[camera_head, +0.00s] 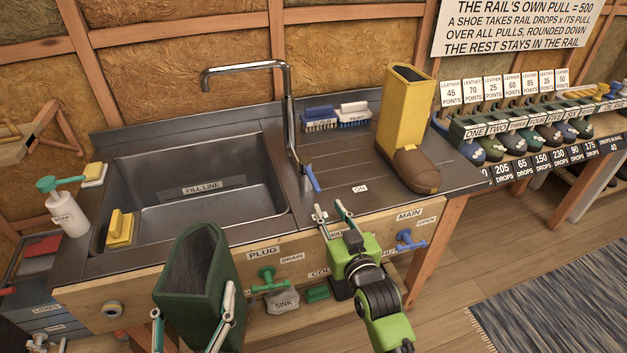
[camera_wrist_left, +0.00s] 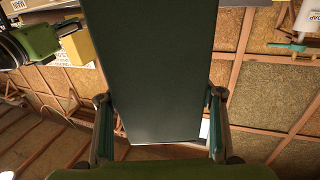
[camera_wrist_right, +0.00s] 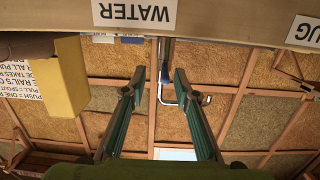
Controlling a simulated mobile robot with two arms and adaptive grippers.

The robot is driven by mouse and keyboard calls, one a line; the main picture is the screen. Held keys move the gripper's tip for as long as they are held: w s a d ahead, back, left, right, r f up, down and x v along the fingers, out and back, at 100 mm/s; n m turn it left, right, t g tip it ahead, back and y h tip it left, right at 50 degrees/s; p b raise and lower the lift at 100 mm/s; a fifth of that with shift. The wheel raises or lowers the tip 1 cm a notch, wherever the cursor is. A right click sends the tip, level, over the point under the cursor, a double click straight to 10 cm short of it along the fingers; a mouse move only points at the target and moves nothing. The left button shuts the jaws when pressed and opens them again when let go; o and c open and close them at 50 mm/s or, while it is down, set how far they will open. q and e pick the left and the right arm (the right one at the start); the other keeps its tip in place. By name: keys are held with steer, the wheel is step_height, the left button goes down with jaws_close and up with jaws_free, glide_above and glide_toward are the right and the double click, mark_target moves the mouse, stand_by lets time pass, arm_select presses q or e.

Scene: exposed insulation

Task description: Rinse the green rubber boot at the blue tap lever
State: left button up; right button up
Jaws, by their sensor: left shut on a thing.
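The green rubber boot (camera_head: 196,275) is upright in front of the sink cabinet. My left gripper (camera_head: 192,320) is shut on it, one finger on each side. The boot fills the middle of the left wrist view (camera_wrist_left: 150,70), between the fingers (camera_wrist_left: 160,135). The blue tap lever (camera_head: 311,176) stands on the worktop at the foot of the curved metal tap (camera_head: 290,100), beside the "ON" label. My right gripper (camera_head: 333,214) is open and empty at the counter's front edge, in front of and below the lever. Its spread fingers show in the right wrist view (camera_wrist_right: 165,115).
The empty-looking sink basin (camera_head: 200,170) lies left of the tap. A yellow boot (camera_head: 404,110) with a brown foot stands on the right worktop. Brushes (camera_head: 335,117) are behind. A blue main valve (camera_head: 410,240) and green drain valve (camera_head: 268,280) jut from the cabinet front.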

mark_target(308, 167)
steer(key=w+a+r, duration=0.1)
steer(key=w+r+t, duration=0.1)
steer(key=shift+a+r+y, duration=0.3)
steer(key=shift+a+r, duration=0.05)
steer(key=shift+w+a+r, duration=0.1)
steer(key=shift+w, duration=0.1)
steer(key=shift+x, duration=3.45)
jaws_close()
